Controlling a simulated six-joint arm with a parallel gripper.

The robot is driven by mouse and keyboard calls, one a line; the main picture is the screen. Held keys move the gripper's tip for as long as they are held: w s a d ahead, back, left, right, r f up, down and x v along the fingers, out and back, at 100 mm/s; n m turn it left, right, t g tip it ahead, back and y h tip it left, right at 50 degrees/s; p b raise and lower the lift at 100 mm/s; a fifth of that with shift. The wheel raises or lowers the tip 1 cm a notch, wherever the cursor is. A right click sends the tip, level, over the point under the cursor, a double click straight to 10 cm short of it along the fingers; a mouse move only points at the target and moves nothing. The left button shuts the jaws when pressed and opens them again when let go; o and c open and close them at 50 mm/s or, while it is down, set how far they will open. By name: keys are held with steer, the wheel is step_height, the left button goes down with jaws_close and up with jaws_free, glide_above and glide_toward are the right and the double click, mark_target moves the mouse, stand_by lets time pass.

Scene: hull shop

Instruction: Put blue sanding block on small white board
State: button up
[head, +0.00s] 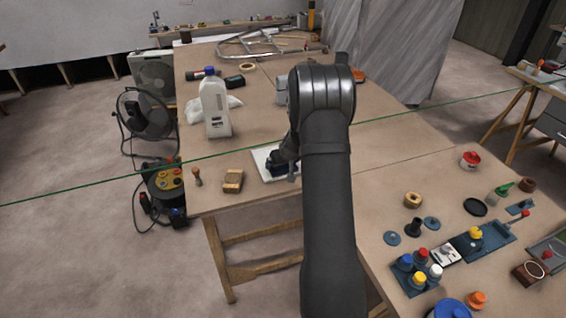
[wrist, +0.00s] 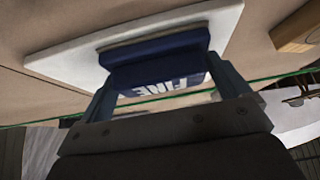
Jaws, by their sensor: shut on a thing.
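The small white board (head: 262,158) lies on the wooden table, left of my arm in the head view. In the wrist view the board (wrist: 62,64) shows as a pale slab behind the block. My gripper (wrist: 161,78) is shut on the blue sanding block (wrist: 150,50), with one finger at each end of it. White lettering shows on the block's near side. The block is over the board, at or very close to its surface; I cannot tell whether they touch. In the head view my gripper (head: 287,161) partly hides the block and the board.
A wooden block (head: 233,181) and a small wooden-handled tool (head: 197,177) stand left of the board. A white bottle (head: 214,106) and a white cloth (head: 190,112) are behind. A green line crosses the head view. Several jars and caps fill the table at right.

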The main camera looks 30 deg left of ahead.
steer(key=shift+f, duration=0.15)
steer(key=o, duration=0.7)
steer(key=v, duration=1.2)
steer(key=shift+r, duration=0.25)
steer(key=shift+w, duration=0.1)
steer(key=x, duration=1.2)
steer(key=shift+f, duration=0.25)
steer(key=shift+r, duration=0.2)
